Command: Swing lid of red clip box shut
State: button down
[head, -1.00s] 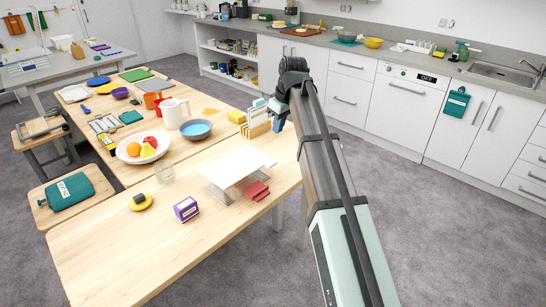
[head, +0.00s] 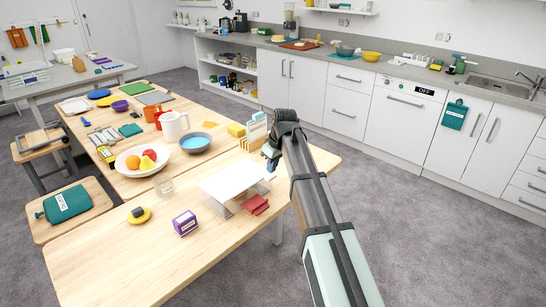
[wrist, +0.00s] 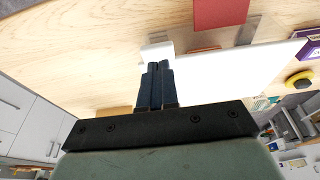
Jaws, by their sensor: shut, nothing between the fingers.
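The red clip box (head: 255,204) sits on the wooden table, at the right front side of a white stand (head: 236,180). It looks like two red pieces, one above the other; how far its lid stands open is too small to tell. In the wrist view a flat red panel (wrist: 220,13) shows at the top edge, cut off by the frame. My gripper (head: 270,162) is beyond the box, near the stand's far right corner. Its fingers are together and empty. In the wrist view the fingertips (wrist: 157,67) overlap the white stand's end in the picture; contact cannot be told.
An upright wooden rack (head: 255,130) is behind my gripper. A purple box (head: 185,223) stands to the left. Bare table lies at the front.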

aim_at(272, 178)
jog(key=shift+f, duration=0.95)
jog(key=shift+s+d+f, duration=0.1)
jog(key=shift+f, duration=0.5)
jog(key=shift+s+d+f, duration=0.1)
jog(key=shift+f, duration=0.5)
jog(key=shift+a, duration=0.1)
